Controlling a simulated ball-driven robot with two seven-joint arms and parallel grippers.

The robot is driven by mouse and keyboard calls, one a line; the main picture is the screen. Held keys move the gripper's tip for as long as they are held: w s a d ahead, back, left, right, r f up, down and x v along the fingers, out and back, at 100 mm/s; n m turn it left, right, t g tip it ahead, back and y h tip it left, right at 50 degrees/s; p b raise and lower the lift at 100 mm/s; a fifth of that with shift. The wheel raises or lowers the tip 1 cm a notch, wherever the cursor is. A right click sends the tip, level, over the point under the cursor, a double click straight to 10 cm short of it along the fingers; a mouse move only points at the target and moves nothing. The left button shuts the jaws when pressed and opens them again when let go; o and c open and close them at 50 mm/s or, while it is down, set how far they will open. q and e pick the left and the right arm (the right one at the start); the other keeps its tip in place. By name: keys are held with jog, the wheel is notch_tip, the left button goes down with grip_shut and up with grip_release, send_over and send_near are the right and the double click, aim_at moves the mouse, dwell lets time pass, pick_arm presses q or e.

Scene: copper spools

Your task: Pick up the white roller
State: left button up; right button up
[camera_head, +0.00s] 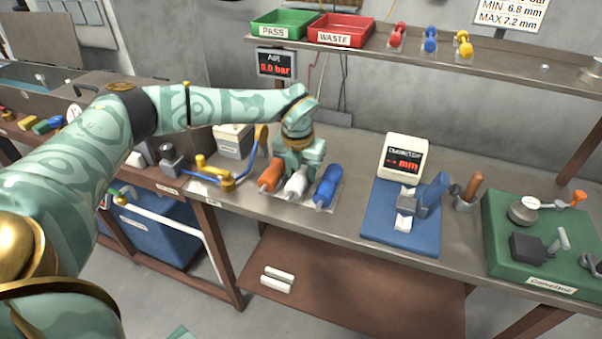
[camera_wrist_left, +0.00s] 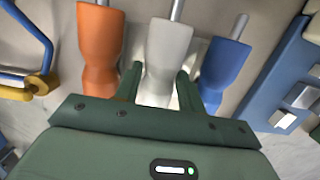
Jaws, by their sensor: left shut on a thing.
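The orange roller (camera_wrist_left: 101,50) is just left of the fingers and the blue roller (camera_wrist_left: 221,70) just right. My right gripper is not in view.
A yellow and blue tool (camera_head: 222,176) lies to the left. A shelf with green (camera_head: 283,24) and red (camera_head: 341,30) bins hangs behind.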

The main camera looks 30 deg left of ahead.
aim_at(301, 171)
pick_arm(q)
jog(key=r, duration=0.1)
jog(key=r+p, duration=0.1)
jog(key=r, duration=0.2)
jog(key=shift+s+d+r, duration=0.1)
jog(key=shift+s+r, duration=0.1)
jog(key=shift+s, duration=0.15)
jog(key=s+r, duration=0.1)
jog(key=s+r+p, duration=0.1)
jog(key=r, duration=0.1)
jog(key=s+r+p, duration=0.1)
jog(key=shift+s+d+r, duration=0.2)
jog(key=shift+s+d, duration=0.05)
jog(key=shift+d, duration=0.15)
jog(key=s+d+r+p, duration=0.1)
jog(key=s+r, duration=0.3)
jog(key=s, duration=0.5)
jog(key=shift+s+d+p, duration=0.25)
jog(key=shift+d+p, duration=0.1)
jog(key=shift+d, duration=0.3)
